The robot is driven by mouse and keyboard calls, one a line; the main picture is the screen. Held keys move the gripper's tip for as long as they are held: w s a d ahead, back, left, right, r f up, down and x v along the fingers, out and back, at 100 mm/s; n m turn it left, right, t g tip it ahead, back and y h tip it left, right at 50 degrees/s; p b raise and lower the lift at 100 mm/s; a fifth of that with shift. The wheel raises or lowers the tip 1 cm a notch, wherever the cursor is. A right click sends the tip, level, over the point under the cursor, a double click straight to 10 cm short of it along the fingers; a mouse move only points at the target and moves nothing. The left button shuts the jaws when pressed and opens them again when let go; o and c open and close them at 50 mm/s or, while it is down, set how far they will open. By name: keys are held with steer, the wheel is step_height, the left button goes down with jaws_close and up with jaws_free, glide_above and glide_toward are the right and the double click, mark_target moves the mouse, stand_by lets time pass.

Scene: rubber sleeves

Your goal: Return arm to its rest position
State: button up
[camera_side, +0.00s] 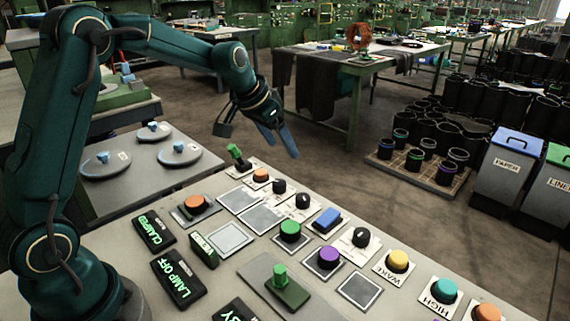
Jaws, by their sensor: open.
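My gripper (279,142) hangs from my dark teal arm in the upper middle of the side view. Its two blue-grey fingers point down and to the right and look apart, with nothing between them. It is above the far edge of the control panel (130,215), clear of the buttons. The arm is bent, with its upper link raised and its forearm reaching right. The rest position is not marked in the view.
The panel carries an orange button (195,203), a blue switch (326,219), a purple button (328,257), a green lever (237,155) and lit signs such as LAMP OFF (178,279). Black sleeves (440,135) and lidded bins (503,170) stand at right. Floor between is open.

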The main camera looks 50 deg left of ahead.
steer(key=s+d+r+m+t, duration=0.1)
steer(key=s+d+r, duration=0.35)
steer(key=s, duration=0.25)
steer(key=s+d+r+t, duration=0.1)
steer(key=s+d+r, duration=0.2)
steer(key=s+r, duration=0.3)
steer(key=s+f+g, duration=0.1)
steer(key=s+f, duration=0.3)
steer(key=s, duration=0.2)
steer(key=s+f+n+g, duration=0.1)
steer(key=s+f, duration=0.2)
steer(key=s, duration=0.3)
steer(key=shift+s+d+f, duration=0.35)
steer(key=shift+s+d, duration=0.05)
